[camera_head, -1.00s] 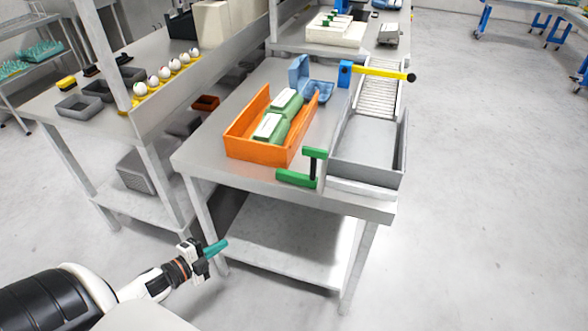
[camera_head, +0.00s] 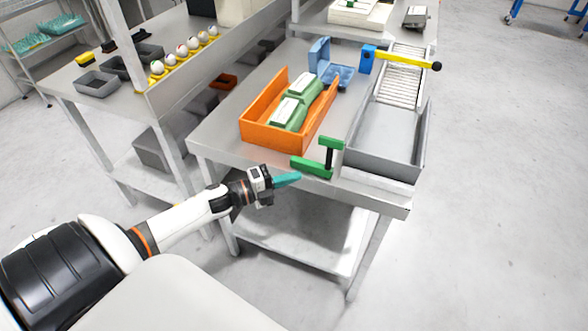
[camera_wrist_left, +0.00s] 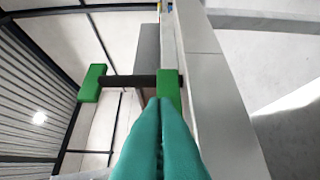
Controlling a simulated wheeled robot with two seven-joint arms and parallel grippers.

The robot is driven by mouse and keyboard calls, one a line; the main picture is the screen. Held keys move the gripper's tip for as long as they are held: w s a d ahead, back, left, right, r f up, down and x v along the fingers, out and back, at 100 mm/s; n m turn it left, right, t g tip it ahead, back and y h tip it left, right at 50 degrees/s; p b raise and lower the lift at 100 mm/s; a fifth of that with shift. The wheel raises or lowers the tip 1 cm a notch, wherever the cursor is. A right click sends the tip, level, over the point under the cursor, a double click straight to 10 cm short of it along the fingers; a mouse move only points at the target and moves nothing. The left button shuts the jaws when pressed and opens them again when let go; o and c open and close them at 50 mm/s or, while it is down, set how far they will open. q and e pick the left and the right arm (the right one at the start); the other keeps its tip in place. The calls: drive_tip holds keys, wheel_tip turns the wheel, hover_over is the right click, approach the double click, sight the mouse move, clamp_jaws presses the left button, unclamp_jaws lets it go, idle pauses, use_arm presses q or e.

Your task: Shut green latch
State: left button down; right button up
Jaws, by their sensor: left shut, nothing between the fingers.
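The green latch (camera_head: 312,166) sits at the front edge of the metal table, beside the grey chute. It has a low green bar, a black upright rod and a green top handle (camera_head: 331,144). In the left wrist view the latch shows as a green block (camera_wrist_left: 91,83) joined by a black rod to a second green part (camera_wrist_left: 169,90). My left gripper (camera_head: 298,177), with teal fingers, is shut and empty just in front of the low bar. In the wrist view its fingertips (camera_wrist_left: 166,101) overlap the near green part; contact cannot be told. My right gripper is not in view.
The grey chute tray (camera_head: 425,150) stands right of the latch, with a roller ramp (camera_head: 400,85) and a yellow bar (camera_head: 408,62) behind. An orange box (camera_head: 262,136) holding green egg cartons (camera_head: 306,98) stands left. Floor on the right is clear.

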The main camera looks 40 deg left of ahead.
sight(299, 164)
use_arm(q)
drive_tip(key=shift+w+a, duration=0.15)
drive_tip(key=shift+w, duration=0.5)
drive_tip(key=shift+w+a, duration=0.15)
drive_tip(key=shift+w, duration=0.45)
drive_tip(key=b, duration=0.1)
drive_tip(key=w+m+g+h+b, duration=0.1)
drive_tip(key=b, duration=0.1)
drive_tip(key=shift+a+f, duration=0.3)
drive_tip(key=shift+a, duration=0.05)
drive_tip(key=shift+w+a+m+h+b, duration=0.2)
drive_tip(key=shift+m+h+b, duration=0.1)
drive_tip(key=shift+h+b, duration=0.15)
drive_tip(key=shift+w+a+r, duration=0.1)
drive_tip(key=shift+w+r, duration=0.15)
drive_tip(key=shift+w, duration=0.05)
drive_tip(key=shift+s, duration=0.1)
